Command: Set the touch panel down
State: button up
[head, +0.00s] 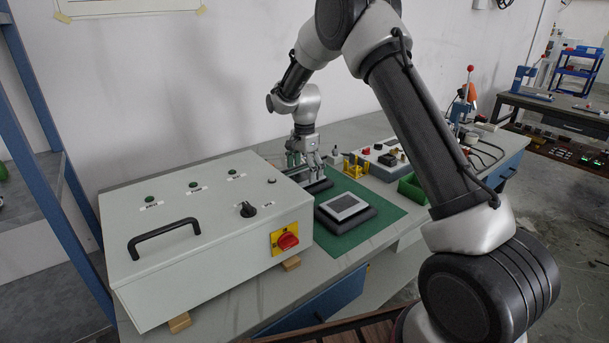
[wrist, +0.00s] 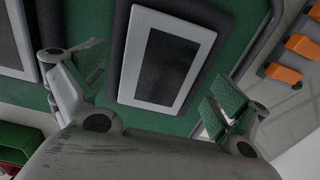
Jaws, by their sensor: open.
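A touch panel with a white frame and dark screen (wrist: 183,88) lies in a dark surround (wrist: 215,24) on the green mat, between my fingers in the wrist view. My gripper (head: 312,163) is open, pointing down over the far part of the mat (head: 378,232). Its fingers stand apart on either side of the panel, with green gaps showing, and do not grip it. In the head view my gripper mostly hides this panel. A second, similar panel (head: 345,205) lies in a dark base nearer the front; another panel's edge shows at the left of the wrist view (wrist: 12,40).
A large grey control box (head: 215,235) with a black handle and red switch stands left of the mat. A yellow part (head: 355,167), a button box (head: 378,158) and a green bin (head: 412,188) stand to the right. Orange parts (wrist: 302,45) show at the wrist view's right.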

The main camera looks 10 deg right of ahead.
aim_at(305, 176)
notch_tip(305, 176, up, 11)
jog(key=s+d+r+n+t, duration=0.1)
jog(key=s+d+r+n, duration=0.4)
jog(key=s+r, duration=0.55)
jog(key=s+d+r+n+t, duration=0.1)
jog(key=s+d+r, duration=0.4)
jog(key=s, duration=0.4)
jog(key=s+d+f+n+t, duration=0.1)
jog(key=s+d+n, duration=0.1)
jog(key=s, duration=0.9)
jog(key=s+d+f+n+t, duration=0.1)
jog(key=s+d+n, duration=0.2)
jog(key=s, duration=0.8)
jog(key=n, duration=0.2)
jog(key=shift+s+f+n, duration=0.25)
jog(key=shift+f+n, duration=0.05)
jog(key=shift+f, duration=0.05)
